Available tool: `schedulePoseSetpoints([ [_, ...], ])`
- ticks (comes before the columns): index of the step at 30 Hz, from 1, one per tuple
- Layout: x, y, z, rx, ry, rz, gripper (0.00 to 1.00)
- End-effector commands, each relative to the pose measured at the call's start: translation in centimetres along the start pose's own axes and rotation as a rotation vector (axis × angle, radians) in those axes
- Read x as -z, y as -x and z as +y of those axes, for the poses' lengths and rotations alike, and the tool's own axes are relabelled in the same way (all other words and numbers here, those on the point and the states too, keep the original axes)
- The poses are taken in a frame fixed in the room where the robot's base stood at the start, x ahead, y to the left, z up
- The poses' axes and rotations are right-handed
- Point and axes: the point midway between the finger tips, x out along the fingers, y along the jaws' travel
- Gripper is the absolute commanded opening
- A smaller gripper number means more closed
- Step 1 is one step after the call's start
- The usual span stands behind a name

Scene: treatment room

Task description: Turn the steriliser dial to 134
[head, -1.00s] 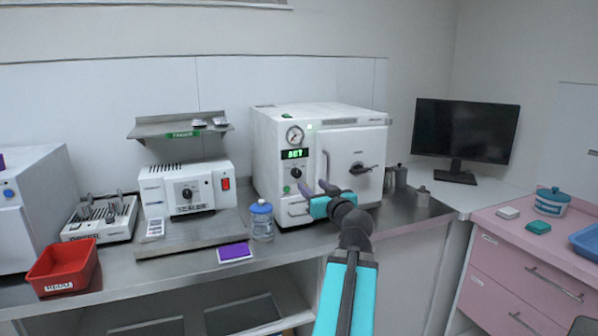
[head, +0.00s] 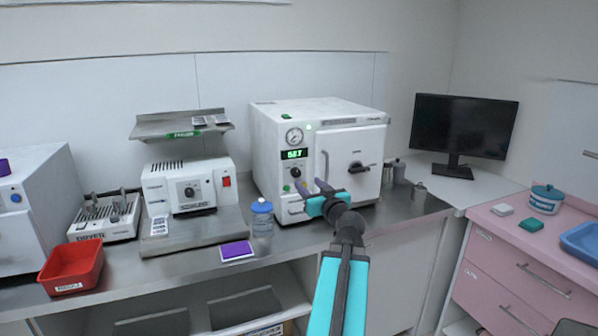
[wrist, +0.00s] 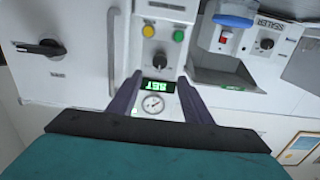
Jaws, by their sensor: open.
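The steriliser (head: 341,135) is a white box with a shut round-cornered door, standing on the steel counter. Its dial (head: 296,172) is a small dark knob on the left control strip, below a green-lit display (head: 294,154) and a pressure gauge (head: 294,136). In the wrist view the panel appears upside down, with the dial (wrist: 148,58) just beyond the fingertips and its pointer too small to read. My gripper (head: 311,185) is open and empty in front of the panel. In the wrist view its dark fingers (wrist: 160,78) stand either side of the display, apart from the dial.
The door handle (head: 358,167) sticks out right of the panel. A blue-capped bottle (head: 262,220) stands close by at the steriliser's front left. A sealer (head: 188,187), a purple-topped pad (head: 236,251) and a red bin (head: 72,268) are further left. Metal canisters (head: 399,172) stand at the right.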

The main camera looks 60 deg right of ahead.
Motion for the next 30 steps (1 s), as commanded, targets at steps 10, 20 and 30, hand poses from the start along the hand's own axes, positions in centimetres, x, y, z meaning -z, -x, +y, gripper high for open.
schedulePoseSetpoints([
  [10,0.3,-0.7,0.0,-0.002,-0.001,-0.002,0.45],
  [20,0.1,-2.0,0.1,-0.004,-0.001,-0.003,0.45],
  [30,0.1,-5.4,0.1,-0.004,-0.001,-0.003,0.45],
])
